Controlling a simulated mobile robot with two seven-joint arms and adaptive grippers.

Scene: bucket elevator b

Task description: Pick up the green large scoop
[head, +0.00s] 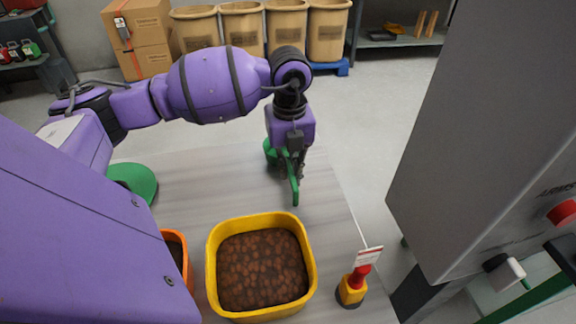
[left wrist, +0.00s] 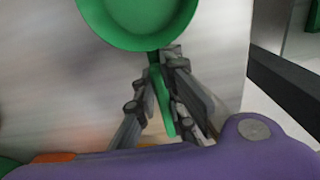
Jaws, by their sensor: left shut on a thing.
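The green large scoop (head: 294,187) is at my left gripper (head: 294,165), over the far right part of the table. In the left wrist view its round bowl (left wrist: 140,18) is at the top, and its handle (left wrist: 161,100) runs down between the two fingers of the left gripper (left wrist: 165,110). The left gripper is shut on the handle. In the head view most of the bowl is hidden behind the gripper. I cannot tell whether the scoop touches the table. My right gripper is not in view.
A yellow bin (head: 215,255) of brown pieces stands near the front of the table (head: 195,190). An orange container (head: 186,262) and a green round thing (head: 137,180) are partly hidden. A red-and-yellow object (head: 353,287) stands near the right edge. A grey machine (head: 480,130) rises at right.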

